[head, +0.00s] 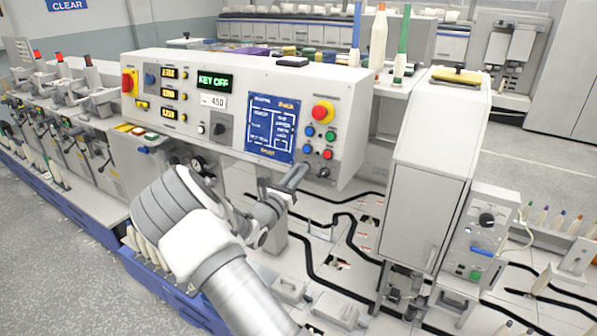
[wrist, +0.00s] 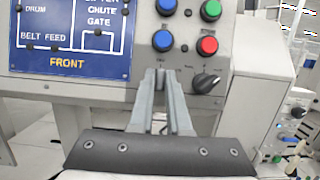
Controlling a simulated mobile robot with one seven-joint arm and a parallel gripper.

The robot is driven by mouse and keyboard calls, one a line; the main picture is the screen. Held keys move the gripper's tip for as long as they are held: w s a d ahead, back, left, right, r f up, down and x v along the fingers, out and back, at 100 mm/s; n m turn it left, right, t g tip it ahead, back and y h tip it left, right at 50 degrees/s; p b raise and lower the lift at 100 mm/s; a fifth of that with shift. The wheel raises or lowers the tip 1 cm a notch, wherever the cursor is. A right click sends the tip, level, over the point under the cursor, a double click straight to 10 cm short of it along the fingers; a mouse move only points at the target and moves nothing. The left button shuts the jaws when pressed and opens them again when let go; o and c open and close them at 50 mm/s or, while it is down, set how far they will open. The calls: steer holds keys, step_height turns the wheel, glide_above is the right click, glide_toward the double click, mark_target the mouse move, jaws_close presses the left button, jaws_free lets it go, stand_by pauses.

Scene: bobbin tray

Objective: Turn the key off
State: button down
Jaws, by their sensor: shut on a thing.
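The control panel (head: 352,105) is a light grey box with a small screen (head: 215,82) reading "KEY OFF" in green. My gripper (head: 297,170) reaches up to the panel's lower right part, under the colored buttons. In the wrist view my gripper (wrist: 161,77) has its two fingertips together at the panel face, just left of a black rotary knob (wrist: 206,82). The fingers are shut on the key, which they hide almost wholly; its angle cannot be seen.
Blue, red and green buttons (wrist: 208,46) sit just above the fingertips. A red emergency button (head: 322,111) is higher up. A blue diagram plate (head: 271,128) lies to the left. A tall grey cabinet (head: 418,205) stands close on the right.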

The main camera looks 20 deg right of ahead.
steer(key=shift+f, duration=0.1)
steer(key=c, duration=0.9)
jaws_free()
steer(key=b+v, duration=0.1)
steer(key=v, duration=1.6)
steer(key=shift+s+a+b, duration=0.15)
steer(key=shift+a+b, duration=0.05)
steer(key=shift+b, duration=0.15)
